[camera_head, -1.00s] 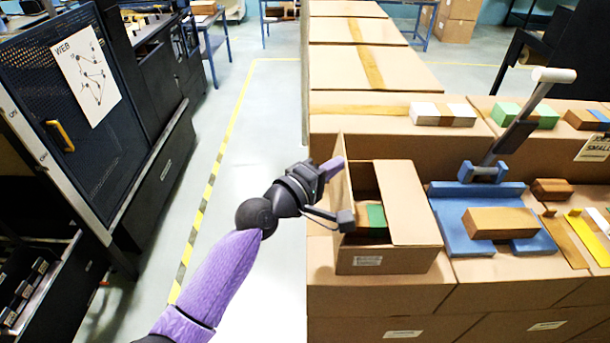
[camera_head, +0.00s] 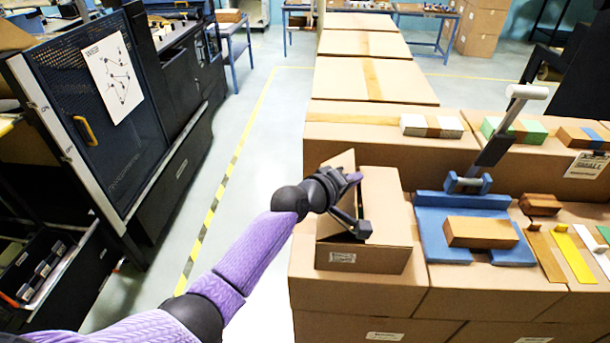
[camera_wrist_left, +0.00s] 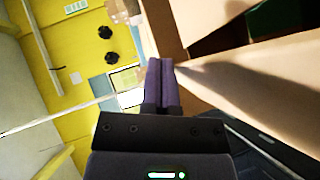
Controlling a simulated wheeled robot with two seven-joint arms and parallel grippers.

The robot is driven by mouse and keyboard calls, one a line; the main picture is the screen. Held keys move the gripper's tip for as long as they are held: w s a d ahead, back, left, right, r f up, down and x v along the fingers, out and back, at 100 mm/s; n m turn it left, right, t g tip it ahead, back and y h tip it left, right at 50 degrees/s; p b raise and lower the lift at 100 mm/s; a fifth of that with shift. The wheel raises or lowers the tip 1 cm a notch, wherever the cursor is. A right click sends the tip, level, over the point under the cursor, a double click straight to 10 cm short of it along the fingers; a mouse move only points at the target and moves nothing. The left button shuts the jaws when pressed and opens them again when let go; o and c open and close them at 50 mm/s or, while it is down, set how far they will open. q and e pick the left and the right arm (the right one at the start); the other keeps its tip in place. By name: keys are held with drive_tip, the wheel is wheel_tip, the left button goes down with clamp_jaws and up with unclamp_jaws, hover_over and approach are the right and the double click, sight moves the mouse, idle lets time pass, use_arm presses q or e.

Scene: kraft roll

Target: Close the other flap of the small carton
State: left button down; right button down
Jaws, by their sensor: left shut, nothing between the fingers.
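The small brown carton (camera_head: 363,260) stands at the near left corner of the stacked boxes. Its right flap (camera_head: 389,205) lies flat over the right part of the opening. Its left flap (camera_head: 338,162) stands raised on the left side and seems to lean inward; my gripper and wrist hide much of it. My left gripper (camera_head: 354,178) is shut and empty, at the raised flap; contact is unclear. In the left wrist view the shut purple fingertips (camera_wrist_left: 162,70) are beside brown cardboard (camera_wrist_left: 245,85), and a dark gap with something green (camera_wrist_left: 275,18) shows beyond. My right gripper is out of view.
A blue fixture (camera_head: 440,240) with a brown block (camera_head: 480,232) stands right of the carton. A white-topped lever (camera_head: 526,92) rises behind it. Paper bundles (camera_head: 432,127) lie on the boxes farther back. The floor to the left is open, up to a black machine.

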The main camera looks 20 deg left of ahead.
use_arm(q)
drive_tip(key=shift+w+d+f, duration=0.15)
drive_tip(key=shift+d+f, duration=0.2)
drive_tip(key=shift+f, duration=0.2)
drive_tip(key=shift+w+d+f, duration=0.1)
drive_tip(key=shift+d+f, duration=0.25)
drive_tip(key=shift+f, duration=0.15)
drive_tip(key=shift+d+f+m+g+y+p, duration=0.2)
drive_tip(key=shift+f+m+g+y+p, duration=0.1)
drive_tip(key=shift+f+m+y, duration=0.15)
drive_tip(key=shift+f, duration=0.1)
